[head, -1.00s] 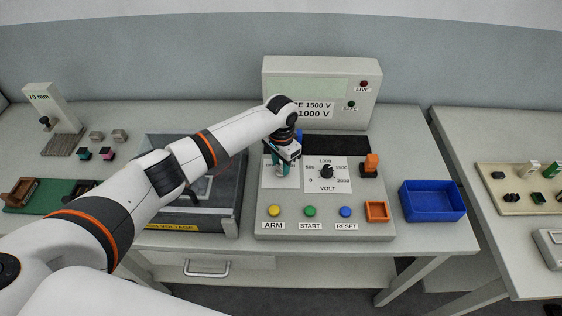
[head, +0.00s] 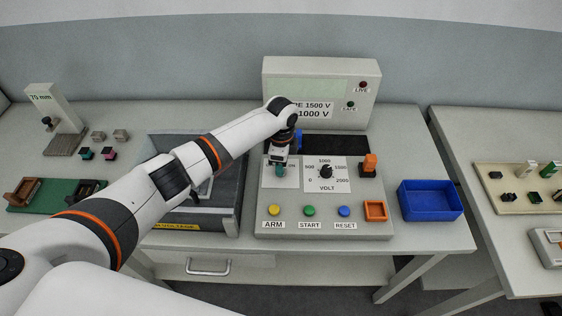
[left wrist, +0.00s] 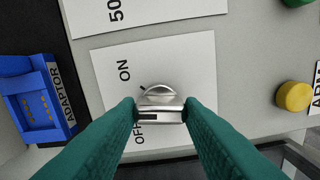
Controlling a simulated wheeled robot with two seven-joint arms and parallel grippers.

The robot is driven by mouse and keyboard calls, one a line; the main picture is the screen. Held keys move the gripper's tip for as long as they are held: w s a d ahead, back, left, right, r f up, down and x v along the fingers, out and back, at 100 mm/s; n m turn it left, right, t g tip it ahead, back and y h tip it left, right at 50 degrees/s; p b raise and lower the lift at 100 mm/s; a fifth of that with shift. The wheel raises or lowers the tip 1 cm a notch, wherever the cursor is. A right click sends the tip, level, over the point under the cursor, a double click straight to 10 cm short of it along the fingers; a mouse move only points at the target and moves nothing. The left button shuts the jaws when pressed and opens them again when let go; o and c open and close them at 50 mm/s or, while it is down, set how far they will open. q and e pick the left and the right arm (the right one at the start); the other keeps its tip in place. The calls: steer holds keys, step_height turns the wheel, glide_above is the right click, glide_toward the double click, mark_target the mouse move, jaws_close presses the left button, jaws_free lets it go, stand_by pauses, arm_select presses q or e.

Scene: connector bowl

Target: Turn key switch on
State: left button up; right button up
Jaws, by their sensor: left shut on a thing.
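The key switch (left wrist: 160,97) is a silver round barrel with a flat key, on a white plate (left wrist: 200,70) printed ON and OFF. My left gripper (left wrist: 160,112) is shut on the key, with one green fingertip at each side. A short black mark sits beside the barrel; I cannot tell which setting the switch is at. In the head view, my left gripper (head: 280,170) points down over the white plate (head: 291,180) on the tester panel, and it hides the switch. My right gripper is not in view.
A VOLT knob (head: 325,172) is right of the switch. ARM (head: 274,210), START (head: 310,211) and RESET (head: 345,211) buttons line the front. A blue adaptor (left wrist: 38,98) is close to the gripper. A blue bin (head: 432,202) stands to the right, a dark box (head: 231,205) to the left.

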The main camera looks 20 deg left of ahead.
arm_select(q)
steer(key=m, duration=0.4)
steer(key=shift+m, duration=1.6)
steer(key=shift+r, duration=0.1)
steer(key=o, duration=1)
steer(key=shift+b, duration=0.3)
step_height(320, 180, up, 12)
steer(key=b, duration=0.3)
